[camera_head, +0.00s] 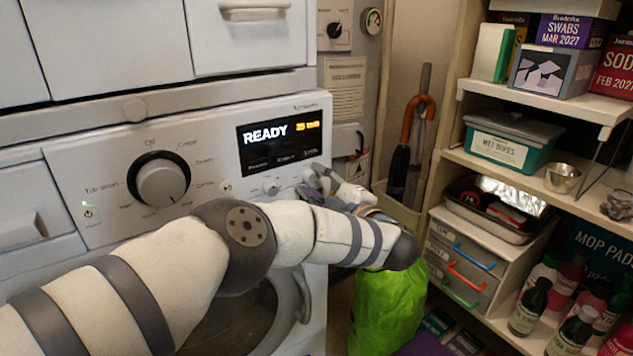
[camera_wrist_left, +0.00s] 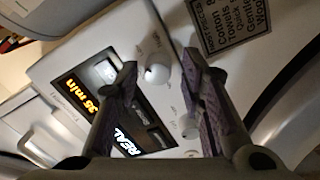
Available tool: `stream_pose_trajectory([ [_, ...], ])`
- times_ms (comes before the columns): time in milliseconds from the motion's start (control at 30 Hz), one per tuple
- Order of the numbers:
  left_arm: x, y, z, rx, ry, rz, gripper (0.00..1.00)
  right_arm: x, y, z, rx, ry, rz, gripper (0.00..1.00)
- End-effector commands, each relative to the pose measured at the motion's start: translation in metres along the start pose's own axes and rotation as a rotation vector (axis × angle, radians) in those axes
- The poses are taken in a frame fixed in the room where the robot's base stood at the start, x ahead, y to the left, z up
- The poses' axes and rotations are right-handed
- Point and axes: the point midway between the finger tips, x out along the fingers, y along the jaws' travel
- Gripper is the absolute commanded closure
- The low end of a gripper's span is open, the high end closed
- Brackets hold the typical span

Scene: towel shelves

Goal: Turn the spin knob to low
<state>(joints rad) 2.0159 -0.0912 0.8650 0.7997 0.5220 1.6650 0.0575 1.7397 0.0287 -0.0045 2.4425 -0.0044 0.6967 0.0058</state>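The white washing machine panel (camera_head: 110,160) has a dark display (camera_head: 278,140) reading READY and 35 min. My left gripper (camera_head: 325,180) is at the panel's right end, below the display. In the left wrist view, the gripper (camera_wrist_left: 160,64) is open, with one finger on each side of a small white knob (camera_wrist_left: 157,74). Gaps show between knob and fingers. In the head view this knob is hidden by the gripper. A second small knob (camera_wrist_left: 190,127) shows beside the right finger; it also shows in the head view (camera_head: 270,185). The small knob labels are unreadable. My right gripper is out of view.
A large dial (camera_head: 162,180) is on the panel's left. A green bag (camera_head: 388,310) stands right of the machine, below my wrist. Shelves with a teal box (camera_head: 505,145) and bottles are on the right. An umbrella (camera_head: 408,145) stands between.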

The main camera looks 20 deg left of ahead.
Motion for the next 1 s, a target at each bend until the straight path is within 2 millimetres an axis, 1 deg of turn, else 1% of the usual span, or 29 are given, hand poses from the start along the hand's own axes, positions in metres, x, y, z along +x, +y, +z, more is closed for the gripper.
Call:
stream_pose_trajectory([
  [233,0.0,0.001,0.0,-0.001,0.001,0.002,0.58,0.0,0.0,0.0,0.0,0.0,0.0,1.0],
  [333,-0.006,0.002,0.0,-0.001,-0.001,0.003,0.58,0.0,0.0,0.0,0.0,0.0,0.0,1.0],
  [367,-0.011,0.002,0.001,-0.001,-0.002,0.003,0.58,0.0,0.0,0.0,0.0,0.0,0.0,1.0],
  [433,-0.028,0.002,0.001,0.0,-0.005,0.005,0.58,0.0,0.0,0.0,0.0,0.0,0.0,1.0],
  [600,-0.075,0.002,0.001,-0.001,-0.004,0.004,0.58,0.0,0.0,0.0,0.0,0.0,0.0,1.0],
  [700,-0.098,0.001,0.0,0.0,-0.003,0.003,0.58,0.0,0.0,0.0,0.0,0.0,0.0,1.0],
  [833,-0.115,0.001,0.0,-0.001,-0.001,0.002,0.58,0.0,0.0,0.0,0.0,0.0,0.0,1.0],
  [1000,-0.121,0.001,0.0,-0.001,0.001,0.001,0.58,0.0,0.0,0.0,0.0,0.0,0.0,1.0],
])
